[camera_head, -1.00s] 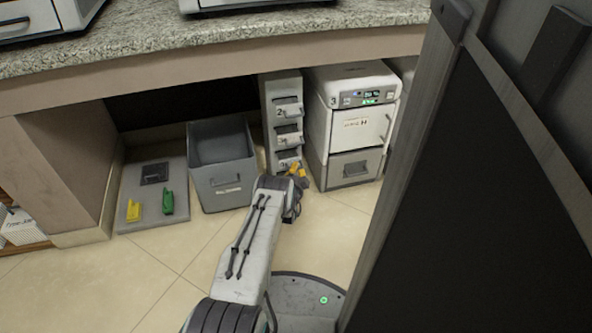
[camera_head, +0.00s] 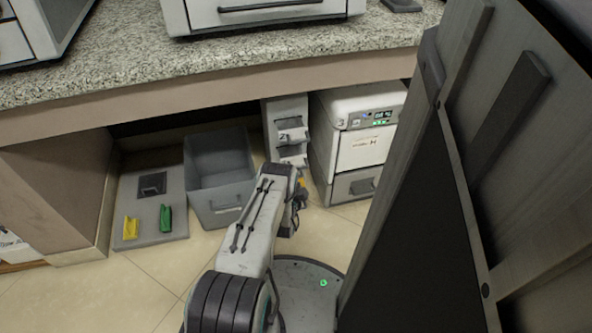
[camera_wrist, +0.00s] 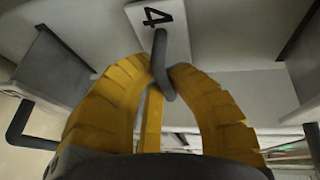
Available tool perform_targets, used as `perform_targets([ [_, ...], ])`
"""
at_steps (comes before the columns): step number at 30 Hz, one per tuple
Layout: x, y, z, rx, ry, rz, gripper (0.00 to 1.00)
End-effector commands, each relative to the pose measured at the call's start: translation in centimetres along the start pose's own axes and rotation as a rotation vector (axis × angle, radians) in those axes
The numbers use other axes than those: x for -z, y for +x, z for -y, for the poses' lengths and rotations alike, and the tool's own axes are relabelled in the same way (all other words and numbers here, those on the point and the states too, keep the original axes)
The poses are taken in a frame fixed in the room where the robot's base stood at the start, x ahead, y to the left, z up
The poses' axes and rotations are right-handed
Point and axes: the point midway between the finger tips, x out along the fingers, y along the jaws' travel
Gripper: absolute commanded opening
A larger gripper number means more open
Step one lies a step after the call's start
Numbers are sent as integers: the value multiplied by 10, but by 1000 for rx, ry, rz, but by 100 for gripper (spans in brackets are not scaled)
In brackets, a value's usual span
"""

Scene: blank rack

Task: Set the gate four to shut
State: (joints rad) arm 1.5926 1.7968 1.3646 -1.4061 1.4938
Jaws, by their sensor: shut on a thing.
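The narrow grey rack with stacked numbered gates (camera_head: 290,131) stands under the counter in the head view. Its lower part is hidden behind my arm. In the wrist view a white plate marked 4 (camera_wrist: 157,16) shows gate four, with a dark hooked handle (camera_wrist: 160,57) hanging in front of it. My gripper (camera_wrist: 163,72) has its yellow fingers closed around this handle. In the head view only a bit of my yellow gripper (camera_head: 302,187) shows at the rack's foot. I cannot tell how far gate four is open.
A grey open bin (camera_head: 221,177) stands left of the rack. A white boxy machine (camera_head: 362,150) stands right of it. A grey board (camera_head: 150,207) with a yellow piece (camera_head: 130,228) and a green piece (camera_head: 166,218) lies farther left. A large dark panel fills the right side.

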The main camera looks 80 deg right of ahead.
Motion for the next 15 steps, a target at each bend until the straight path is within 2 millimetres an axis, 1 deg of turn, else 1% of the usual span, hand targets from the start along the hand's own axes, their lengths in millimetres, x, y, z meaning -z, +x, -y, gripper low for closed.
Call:
perform_targets([
  [8,-2,0,1,3,-2,4,0],
  [9,-2,0,1,4,-2,4,15],
  [15,-2,0,1,4,-1,2,33],
])
